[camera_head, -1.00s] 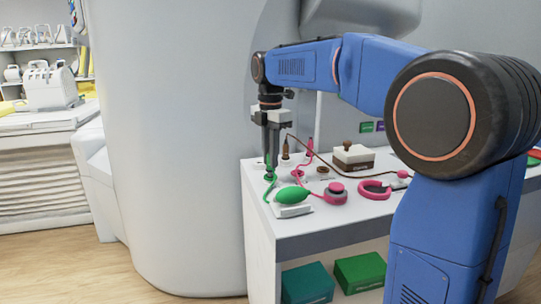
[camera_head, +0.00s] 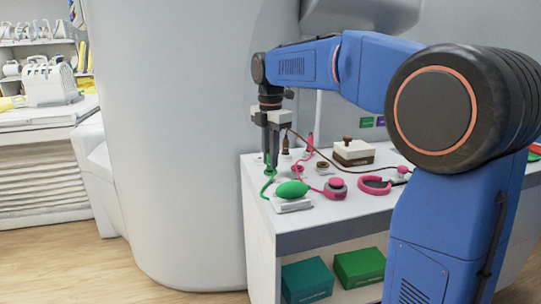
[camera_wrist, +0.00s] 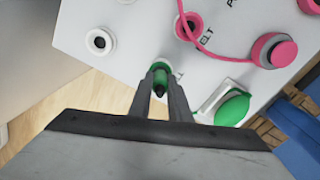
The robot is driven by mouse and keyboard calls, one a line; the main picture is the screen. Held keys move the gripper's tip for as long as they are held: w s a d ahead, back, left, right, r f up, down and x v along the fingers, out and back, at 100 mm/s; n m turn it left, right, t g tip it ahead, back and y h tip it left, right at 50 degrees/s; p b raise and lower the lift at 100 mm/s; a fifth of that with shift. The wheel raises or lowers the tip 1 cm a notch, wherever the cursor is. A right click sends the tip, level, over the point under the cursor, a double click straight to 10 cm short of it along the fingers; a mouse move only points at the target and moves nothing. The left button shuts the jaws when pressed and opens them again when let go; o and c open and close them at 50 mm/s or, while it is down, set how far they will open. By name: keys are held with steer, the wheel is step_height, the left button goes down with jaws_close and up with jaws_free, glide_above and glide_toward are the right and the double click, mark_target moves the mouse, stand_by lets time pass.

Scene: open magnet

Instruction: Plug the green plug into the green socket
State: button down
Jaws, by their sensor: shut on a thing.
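My gripper (camera_head: 270,162) points down over the left end of the white table, shut on the green plug (camera_head: 269,171). In the wrist view the fingers (camera_wrist: 160,88) clasp the green plug (camera_wrist: 160,76) from both sides. A green ring, apparently the green socket (camera_wrist: 155,67), shows just around the plug's far end. The plug is lined up with it, but I cannot tell how deep it sits. A green cord runs from the plug to a green bulb (camera_head: 293,189) on a white base. The bulb also shows in the wrist view (camera_wrist: 232,110).
A white socket (camera_wrist: 99,41) stands left of the plug, near the table edge. A pink plug with a cord (camera_wrist: 188,26) stands beyond.

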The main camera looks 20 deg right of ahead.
steer(key=c, duration=1.6)
jaws_free()
steer(key=shift+o, duration=0.2)
